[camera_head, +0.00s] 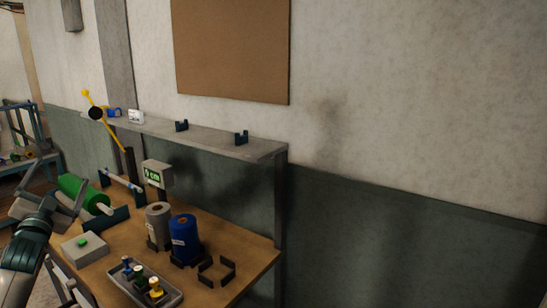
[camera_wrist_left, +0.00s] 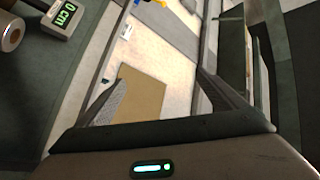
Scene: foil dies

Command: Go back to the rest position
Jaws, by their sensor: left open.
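My left gripper (camera_head: 66,180) is at the left of the head view, raised at the near left edge of the workbench. Its fingers are spread apart, and I see nothing between them. In the left wrist view the open jaws (camera_wrist_left: 160,78) have the wall and the brown board behind them. A green roll (camera_head: 72,187) on a pale core appears just beside the fingers in the head view; I cannot tell the gap in depth. My right gripper is in neither view.
A display (camera_head: 157,174) and a shelf (camera_head: 205,139) stand behind. Open space lies right.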

